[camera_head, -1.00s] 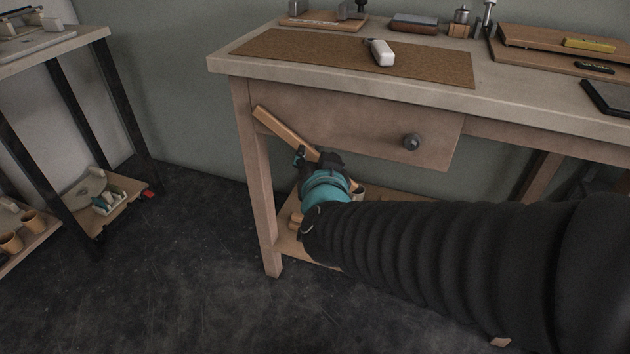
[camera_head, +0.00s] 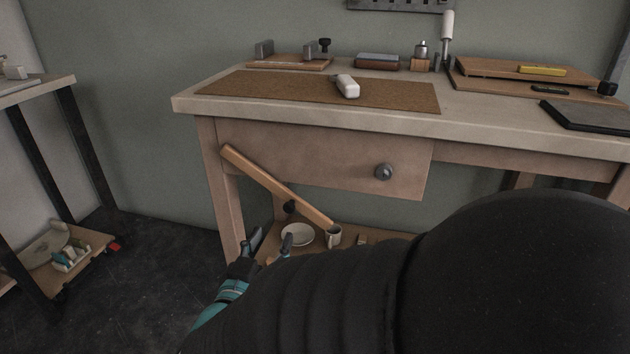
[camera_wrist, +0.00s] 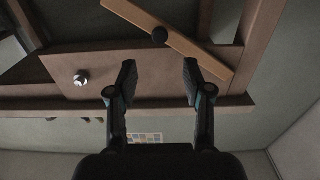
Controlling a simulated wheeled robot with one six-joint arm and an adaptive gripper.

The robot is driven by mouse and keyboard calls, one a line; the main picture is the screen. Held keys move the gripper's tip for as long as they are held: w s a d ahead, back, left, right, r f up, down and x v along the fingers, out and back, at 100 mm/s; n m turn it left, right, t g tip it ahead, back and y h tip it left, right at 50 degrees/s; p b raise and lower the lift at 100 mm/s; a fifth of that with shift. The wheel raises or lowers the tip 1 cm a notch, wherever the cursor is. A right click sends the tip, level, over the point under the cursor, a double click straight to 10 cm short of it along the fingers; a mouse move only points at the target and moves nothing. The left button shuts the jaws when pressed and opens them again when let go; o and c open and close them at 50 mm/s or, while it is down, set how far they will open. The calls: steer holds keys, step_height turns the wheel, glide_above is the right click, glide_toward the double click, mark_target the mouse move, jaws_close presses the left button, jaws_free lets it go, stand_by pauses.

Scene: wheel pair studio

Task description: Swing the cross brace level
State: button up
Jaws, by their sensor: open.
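The cross brace (camera_head: 262,181) is a wooden bar under the workbench, tilted in the head view, upper left end at the drawer's left side and lower right end near the shelf. A dark round knob (camera_head: 290,207) sits on its lower half. In the wrist view the brace (camera_wrist: 180,40) runs slanted across the top, its knob (camera_wrist: 159,35) beyond my fingertips. My gripper (camera_head: 269,242) is open and empty, below and apart from the brace; it also shows in the wrist view (camera_wrist: 158,73), with the knob roughly in line with the gap. My arm hides part of the lower shelf.
The workbench drawer (camera_head: 320,158) with a round pull (camera_head: 383,172) is behind the brace. A bench leg (camera_head: 228,210) is at left. Open floor (camera_head: 150,270) lies left of it.

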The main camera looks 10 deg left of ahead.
mark_target(288, 209)
steer(key=w, duration=0.9)
steer(key=shift+w+d+b, duration=0.35)
steer(key=shift+d+b, duration=0.05)
steer(key=shift+c, duration=0.2)
jaws_close()
